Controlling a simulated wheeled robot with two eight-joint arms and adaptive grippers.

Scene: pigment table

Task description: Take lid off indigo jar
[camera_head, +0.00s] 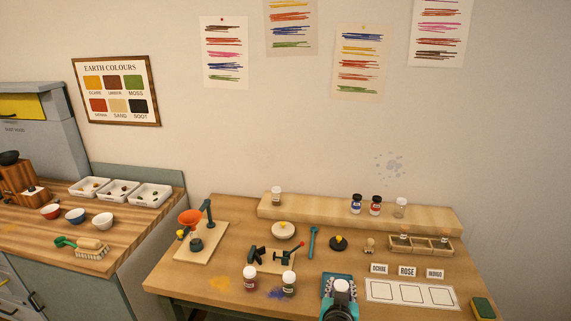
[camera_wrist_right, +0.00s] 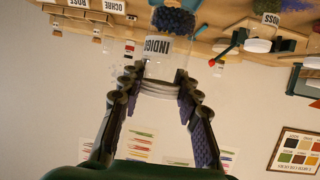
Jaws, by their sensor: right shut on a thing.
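The indigo jar shows upside down in the right wrist view, with its INDIGO label (camera_wrist_right: 158,47) and dark blue pigment at its bottom. Its pale ringed lid (camera_wrist_right: 160,88) lies between the fingertips of my right gripper (camera_wrist_right: 158,84), which is shut on it. I cannot tell whether the lid is apart from the jar. In the head view my right gripper (camera_head: 340,296) is at the front of the table and hides most of the jar. My left gripper is not in view.
Two white-lidded jars, one red (camera_head: 250,279) and one dark green (camera_head: 289,284), stand just left of my right gripper. Name cards (camera_head: 407,271) and a white sheet with blank boxes (camera_head: 412,292) lie to the right. A wooden shelf (camera_head: 320,207) with small jars runs along the back.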

